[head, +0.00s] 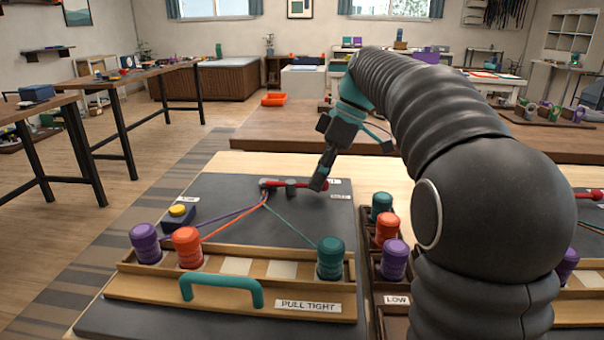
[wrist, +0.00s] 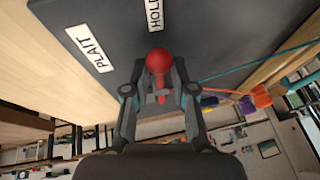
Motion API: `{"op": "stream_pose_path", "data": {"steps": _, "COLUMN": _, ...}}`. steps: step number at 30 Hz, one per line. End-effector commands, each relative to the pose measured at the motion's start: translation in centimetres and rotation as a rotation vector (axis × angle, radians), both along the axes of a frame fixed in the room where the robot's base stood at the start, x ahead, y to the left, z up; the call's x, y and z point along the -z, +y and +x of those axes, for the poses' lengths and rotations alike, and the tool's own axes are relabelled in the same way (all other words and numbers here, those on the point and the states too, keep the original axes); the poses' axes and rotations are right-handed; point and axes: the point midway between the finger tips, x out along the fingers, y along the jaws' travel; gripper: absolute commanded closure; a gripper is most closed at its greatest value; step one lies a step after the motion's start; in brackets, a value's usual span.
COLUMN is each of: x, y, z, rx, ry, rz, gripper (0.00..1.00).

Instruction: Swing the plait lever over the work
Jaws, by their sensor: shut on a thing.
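The plait lever has a red shaft (head: 298,184) that lies across the dark board (head: 225,205) in the head view, from a pivot at the left to my gripper at the right. Its red knob (wrist: 158,62) shows in the wrist view. My gripper (head: 319,182) is shut on the lever near its knob end; in the wrist view the two fingers (wrist: 160,92) close on either side of it. Purple, orange and teal cords meet near the pivot. The labels PLAIT (wrist: 88,48) and HOLD (wrist: 154,14) are on the board.
Purple (head: 145,243), orange (head: 187,247) and teal (head: 330,257) bobbins stand in a wooden rail behind a teal handle (head: 222,291). A yellow button (head: 178,210) sits at the board's left. A rack of bobbins (head: 386,230) stands to the right.

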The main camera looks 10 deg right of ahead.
Motion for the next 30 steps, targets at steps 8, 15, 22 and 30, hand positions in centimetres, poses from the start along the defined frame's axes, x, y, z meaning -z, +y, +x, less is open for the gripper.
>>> {"op": "stream_pose_path", "data": {"steps": 8, "x": 0.01, "y": -1.22, "z": 0.16, "rx": -0.012, "ry": 0.0, "rz": -0.004, "gripper": 1.0}}
{"op": "stream_pose_path", "data": {"steps": 15, "x": 0.03, "y": -1.23, "z": 0.17, "rx": -0.012, "ry": 0.0, "rz": -0.004, "gripper": 1.0}}
{"op": "stream_pose_path", "data": {"steps": 22, "x": 0.02, "y": -1.18, "z": 0.17, "rx": -0.012, "ry": 0.0, "rz": -0.004, "gripper": 0.5}}
{"op": "stream_pose_path", "data": {"steps": 30, "x": 0.03, "y": -0.95, "z": 0.14, "rx": -0.013, "ry": 0.0, "rz": -0.003, "gripper": 0.5}}
